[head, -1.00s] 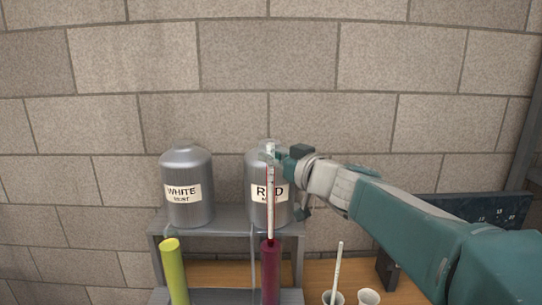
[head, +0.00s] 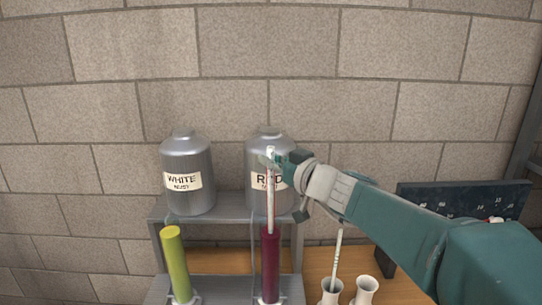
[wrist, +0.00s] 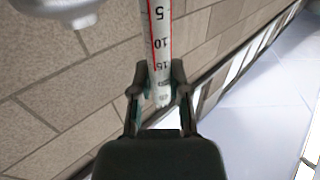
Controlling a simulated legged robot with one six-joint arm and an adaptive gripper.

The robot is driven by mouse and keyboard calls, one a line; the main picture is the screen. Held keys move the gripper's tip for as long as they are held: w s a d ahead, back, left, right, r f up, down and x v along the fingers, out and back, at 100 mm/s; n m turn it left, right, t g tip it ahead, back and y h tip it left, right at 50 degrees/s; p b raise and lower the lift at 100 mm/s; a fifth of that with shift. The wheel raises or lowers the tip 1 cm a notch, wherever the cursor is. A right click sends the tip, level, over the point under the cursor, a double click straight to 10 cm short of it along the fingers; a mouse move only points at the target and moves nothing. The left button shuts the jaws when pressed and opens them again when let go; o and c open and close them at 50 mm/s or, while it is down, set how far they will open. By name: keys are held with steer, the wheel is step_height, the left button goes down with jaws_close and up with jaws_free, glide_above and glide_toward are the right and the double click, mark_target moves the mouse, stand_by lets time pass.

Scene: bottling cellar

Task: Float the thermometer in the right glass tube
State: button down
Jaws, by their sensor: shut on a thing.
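My gripper (head: 277,158) is shut on the upper end of the thermometer (head: 271,200), a thin white stick with a red line. The thermometer stands upright, its lower end at the mouth of the right glass tube (head: 270,268), which holds dark red liquid. How far the tip reaches inside I cannot tell. In the wrist view the fingers (wrist: 160,90) pinch the thermometer (wrist: 157,35), whose scale marks show. The left glass tube (head: 176,265) holds yellow-green liquid.
Steel vessels labelled WHITE (head: 188,165) and RED (head: 258,145) stand on a grey shelf (head: 225,207) behind the tubes. Two white cups (head: 331,294) (head: 367,290) stand right of the tubes, one with a white stick (head: 337,258). A dark board (head: 415,195) is further right.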

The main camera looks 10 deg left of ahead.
mark_target(273, 199)
steer(key=shift+f, duration=4.55)
steer(key=c, duration=0.5)
jaws_free()
steer(key=shift+c, duration=0.2)
steer(key=v, duration=1.2)
steer(key=shift+f, duration=0.1)
